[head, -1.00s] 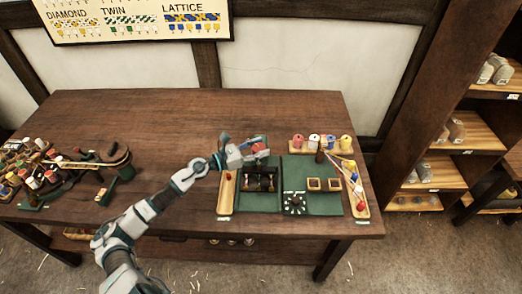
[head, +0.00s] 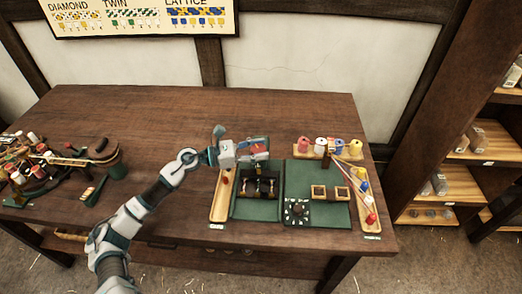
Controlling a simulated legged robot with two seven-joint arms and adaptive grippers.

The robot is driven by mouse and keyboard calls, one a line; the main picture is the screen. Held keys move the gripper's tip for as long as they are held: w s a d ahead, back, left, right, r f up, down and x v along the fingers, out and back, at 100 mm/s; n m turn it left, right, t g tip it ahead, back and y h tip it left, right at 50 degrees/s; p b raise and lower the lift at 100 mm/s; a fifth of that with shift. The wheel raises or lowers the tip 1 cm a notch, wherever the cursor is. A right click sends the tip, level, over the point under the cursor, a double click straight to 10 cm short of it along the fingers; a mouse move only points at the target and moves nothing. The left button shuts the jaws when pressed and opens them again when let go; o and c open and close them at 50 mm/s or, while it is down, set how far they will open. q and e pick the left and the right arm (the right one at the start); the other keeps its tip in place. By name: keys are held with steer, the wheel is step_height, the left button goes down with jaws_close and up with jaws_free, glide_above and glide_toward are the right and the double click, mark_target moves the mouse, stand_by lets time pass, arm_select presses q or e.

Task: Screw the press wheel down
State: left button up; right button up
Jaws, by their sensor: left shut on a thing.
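The small dark press (head: 257,187) stands on the green mat at the front middle of the table. My left gripper (head: 259,152) is directly above it, reaching in from the left, and is shut on the press wheel at the top. The fingers mostly hide the wheel, so its rim and height on the screw cannot be made out. My right gripper is not in the head view.
Thread spools (head: 320,145) stand behind. Clutter (head: 50,165) fills the table's left; the back is clear.

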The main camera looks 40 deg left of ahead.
arm_select(q)
steer(key=shift+f, duration=0.15)
steer(key=o, duration=1.2)
steer(key=shift+a, duration=0.2)
